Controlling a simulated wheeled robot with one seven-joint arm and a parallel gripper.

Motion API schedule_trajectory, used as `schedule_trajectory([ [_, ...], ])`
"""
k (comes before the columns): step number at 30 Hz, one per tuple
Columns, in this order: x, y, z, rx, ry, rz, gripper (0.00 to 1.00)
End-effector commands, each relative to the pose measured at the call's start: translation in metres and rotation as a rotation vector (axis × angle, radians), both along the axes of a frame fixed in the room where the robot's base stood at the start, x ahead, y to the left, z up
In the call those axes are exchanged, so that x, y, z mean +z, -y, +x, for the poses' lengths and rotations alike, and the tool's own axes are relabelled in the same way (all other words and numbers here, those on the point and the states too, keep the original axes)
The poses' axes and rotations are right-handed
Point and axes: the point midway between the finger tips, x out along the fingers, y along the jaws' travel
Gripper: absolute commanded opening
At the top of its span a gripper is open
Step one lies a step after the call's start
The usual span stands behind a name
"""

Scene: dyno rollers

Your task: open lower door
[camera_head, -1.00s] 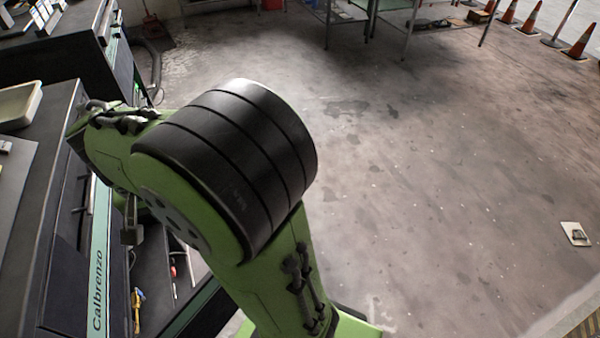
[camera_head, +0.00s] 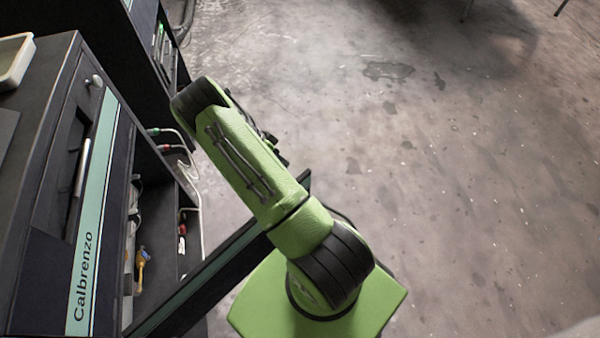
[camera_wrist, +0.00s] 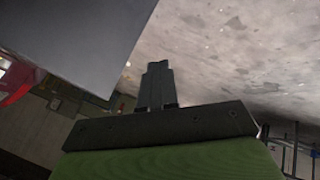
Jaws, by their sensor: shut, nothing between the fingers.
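The cabinet marked Calbrenzo (camera_head: 88,235) stands at the left in the head view. Its lower compartment is open to view, with tools and cables inside. The lower door (camera_head: 215,262), dark with a teal strip along its edge, stands swung out from the cabinet front and passes behind my arm. In the wrist view my gripper (camera_wrist: 157,68) has its fingers together with nothing between them. A plain grey panel (camera_wrist: 75,35) lies to the upper left of the fingers, apart from them in the picture; I cannot tell if it is the door. The gripper is hidden in the head view.
A pale tray (camera_head: 14,62) sits on the cabinet top. Another dark cabinet (camera_head: 140,35) stands behind. The concrete floor (camera_head: 480,180) to the right is clear.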

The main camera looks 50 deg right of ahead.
Motion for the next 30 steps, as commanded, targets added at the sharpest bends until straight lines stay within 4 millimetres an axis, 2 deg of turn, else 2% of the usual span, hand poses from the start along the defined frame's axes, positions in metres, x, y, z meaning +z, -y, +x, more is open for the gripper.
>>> schedule_trajectory([
  [5, -0.033, 0.015, -0.021, -0.002, -0.004, 0.000, 0.00],
  [12, -0.032, 0.014, -0.055, 0.000, -0.002, 0.001, 0.00],
  [30, -0.034, 0.014, -0.063, -0.020, 0.000, 0.002, 0.00],
])
